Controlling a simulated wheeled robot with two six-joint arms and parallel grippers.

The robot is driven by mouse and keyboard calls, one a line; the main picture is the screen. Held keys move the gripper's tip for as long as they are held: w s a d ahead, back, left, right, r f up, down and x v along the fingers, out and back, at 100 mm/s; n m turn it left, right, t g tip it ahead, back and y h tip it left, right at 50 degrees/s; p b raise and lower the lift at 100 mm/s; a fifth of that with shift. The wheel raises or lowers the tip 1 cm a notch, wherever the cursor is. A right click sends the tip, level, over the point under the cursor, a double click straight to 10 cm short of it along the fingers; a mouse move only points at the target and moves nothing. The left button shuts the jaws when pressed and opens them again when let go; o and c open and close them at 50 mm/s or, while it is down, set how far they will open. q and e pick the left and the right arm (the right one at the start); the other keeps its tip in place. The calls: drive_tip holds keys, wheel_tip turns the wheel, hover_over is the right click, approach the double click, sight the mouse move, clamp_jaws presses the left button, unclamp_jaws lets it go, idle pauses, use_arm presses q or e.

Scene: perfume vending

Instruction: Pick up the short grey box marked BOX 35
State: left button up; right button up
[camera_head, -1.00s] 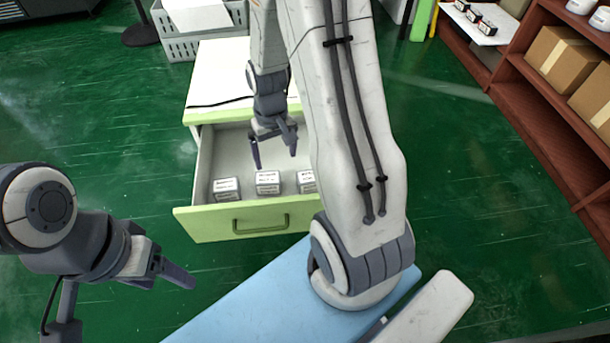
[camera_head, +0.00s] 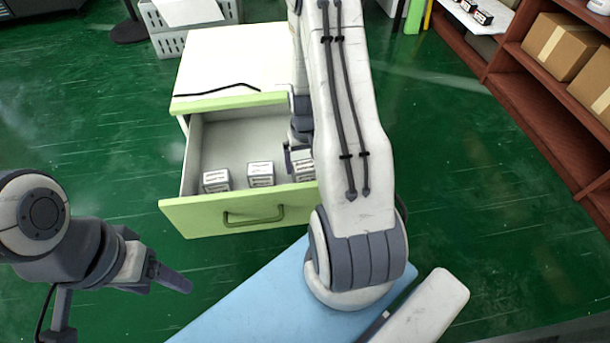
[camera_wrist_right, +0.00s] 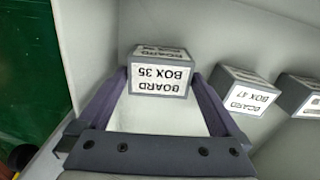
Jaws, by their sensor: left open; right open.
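The short grey box marked BOX 35 (camera_wrist_right: 160,76) has a white label, upside down in the right wrist view. It rests on the floor of an open drawer (camera_head: 245,130). In the head view it is the rightmost box (camera_head: 303,168), partly covered by my right arm. My right gripper (camera_wrist_right: 158,84) is open, its fingers reaching to either side of BOX 35; I cannot tell whether they touch it. In the head view this gripper (camera_head: 298,155) is mostly hidden behind the arm. My left gripper (camera_head: 172,277) is open and empty, outside the drawer at lower left.
A box marked BOX 47 (camera_wrist_right: 247,94) and another similar box (camera_wrist_right: 302,96) stand in the drawer beside BOX 35. The green drawer front (camera_head: 240,213) and a side wall border them. A blue surface (camera_head: 250,300) lies in front. Brown shelves (camera_head: 545,110) stand at right.

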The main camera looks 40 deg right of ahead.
sight(305, 166)
wheel_tip(305, 166, down, 4)
drive_tip(key=shift+r+b, duration=0.25)
drive_tip(key=shift+b, duration=0.55)
use_arm(q)
wheel_tip(305, 166, down, 2)
drive_tip(key=shift+f, duration=0.2)
use_arm(e)
drive_tip(key=shift+r, duration=0.15)
drive_tip(key=c, duration=1.1)
